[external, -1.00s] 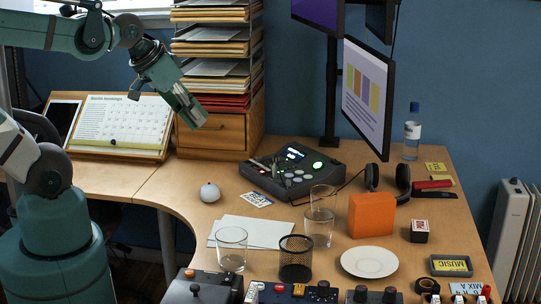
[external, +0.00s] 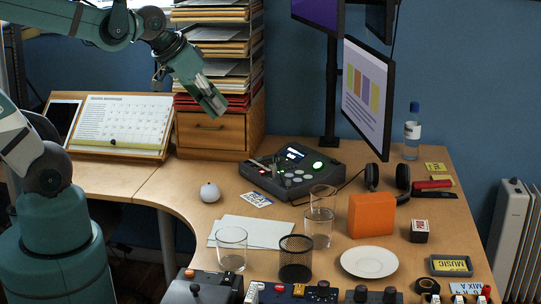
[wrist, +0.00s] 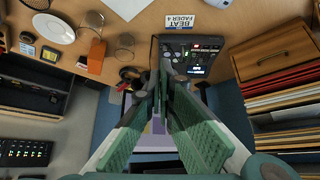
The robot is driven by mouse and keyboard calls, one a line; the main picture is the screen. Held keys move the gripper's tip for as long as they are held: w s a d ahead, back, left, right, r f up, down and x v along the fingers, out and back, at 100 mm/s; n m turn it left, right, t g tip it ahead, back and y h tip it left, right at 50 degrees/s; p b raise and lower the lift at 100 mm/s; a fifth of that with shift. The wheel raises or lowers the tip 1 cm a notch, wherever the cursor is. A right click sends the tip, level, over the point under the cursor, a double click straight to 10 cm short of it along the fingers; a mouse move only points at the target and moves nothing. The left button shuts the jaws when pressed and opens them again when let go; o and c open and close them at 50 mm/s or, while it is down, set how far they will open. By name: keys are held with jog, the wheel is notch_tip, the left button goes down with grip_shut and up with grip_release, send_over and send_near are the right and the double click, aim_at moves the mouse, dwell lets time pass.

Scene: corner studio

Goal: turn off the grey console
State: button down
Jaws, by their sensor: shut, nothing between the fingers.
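The grey console (external: 290,172) lies on the desk in front of the monitor. It has a lit display (external: 295,153), a green-lit round button (external: 317,165) and several pale buttons. It also shows in the wrist view (wrist: 178,48), partly hidden behind my fingers, with lit spots on its panel. My gripper (external: 219,108) is shut and empty. It hangs in the air in front of the wooden drawer unit, up and to the left of the console and apart from it. In the wrist view my fingertips (wrist: 160,72) are together.
The paper trays and wooden drawer (external: 212,134) stand close behind my gripper. The monitor (external: 367,95) rises behind the console. Headphones (external: 403,183), a white ball (external: 209,192), glasses (external: 231,248) and an orange box (external: 371,215) stand around. Another grey device (external: 205,287) sits at the front edge.

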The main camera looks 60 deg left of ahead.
jog(key=w+f, duration=0.4)
jog(key=w, duration=0.8)
jog(key=w+a+f+t+p, duration=0.1)
jog(key=w+f, duration=0.3)
jog(key=w, duration=0.9)
jog(key=w+f+p, duration=0.1)
jog(key=w+f, duration=0.3)
jog(key=w, duration=0.8)
jog(key=shift+w+a+m+t+y, duration=0.2)
jog(key=shift+w+m+t+y, duration=0.1)
jog(key=shift+w+y, duration=0.1)
jog(key=shift+w+f, duration=0.15)
jog(key=shift+f, duration=0.1)
jog(key=b, duration=0.2)
send_over(335, 162)
notch_tip(335, 162, down, 7)
jog(key=shift+d+r, duration=0.15)
jog(key=f, duration=0.2)
jog(key=shift+w+a+f, duration=0.1)
jog(key=shift+a+f, duration=0.1)
jog(key=shift+f, duration=0.2)
jog(key=shift+f+b, duration=0.3)
jog(key=shift+f, duration=0.35)
